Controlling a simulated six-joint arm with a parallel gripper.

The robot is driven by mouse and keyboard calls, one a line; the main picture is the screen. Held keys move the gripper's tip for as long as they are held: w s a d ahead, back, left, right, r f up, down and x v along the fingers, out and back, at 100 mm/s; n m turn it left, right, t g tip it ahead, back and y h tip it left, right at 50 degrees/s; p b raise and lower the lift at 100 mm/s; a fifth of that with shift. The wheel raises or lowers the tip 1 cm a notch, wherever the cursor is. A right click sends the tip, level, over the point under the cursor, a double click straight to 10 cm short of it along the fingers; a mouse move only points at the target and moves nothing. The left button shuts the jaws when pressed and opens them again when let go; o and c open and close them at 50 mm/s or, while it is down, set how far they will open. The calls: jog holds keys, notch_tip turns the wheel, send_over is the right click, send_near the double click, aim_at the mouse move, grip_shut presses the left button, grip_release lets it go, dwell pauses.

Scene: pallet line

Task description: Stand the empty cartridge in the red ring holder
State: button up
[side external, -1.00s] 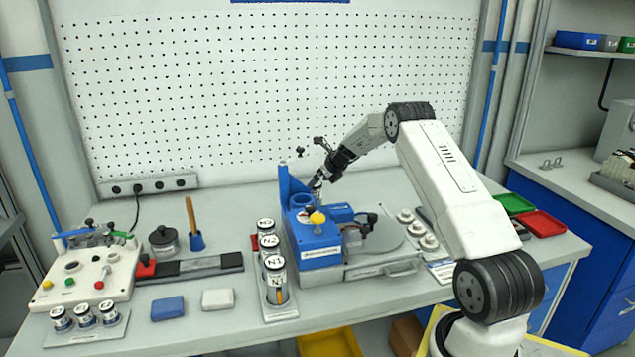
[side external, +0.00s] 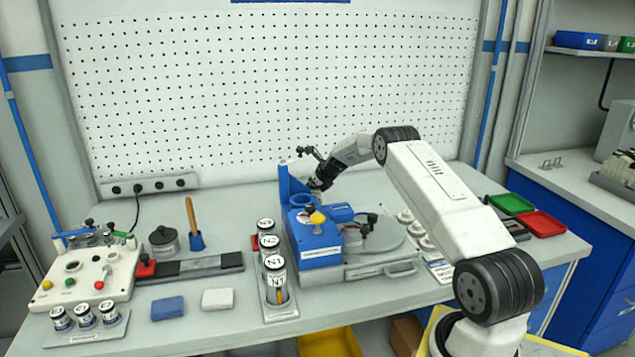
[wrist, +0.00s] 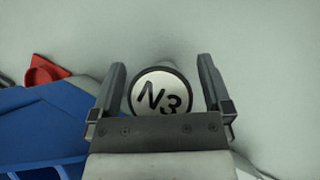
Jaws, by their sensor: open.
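In the wrist view a cartridge with a round white cap marked N3 (wrist: 160,93) is between the two fingers of my gripper (wrist: 161,85). The gripper is open, with a small gap between each finger and the cap. Only the cap end and a little of the body behind it show. In the side view my gripper (side external: 316,186) is low behind the blue machine, and the cartridge there is hidden or too small to tell. A red piece with a rounded opening (wrist: 45,72) shows at upper left in the wrist view; it may be the red ring holder.
The blue machine (side external: 318,250) stands in front of my gripper; its blue edge shows in the wrist view (wrist: 50,120). A rack of labelled cartridges (side external: 281,312) is at its left. White round pieces (side external: 427,243) lie to the right. The pegboard (side external: 270,90) rises behind.

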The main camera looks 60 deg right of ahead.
jog(key=shift+c, duration=0.2)
grip_shut()
dwell(0.3)
jog(key=shift+r, duration=0.1)
jog(key=shift+r, duration=4.95)
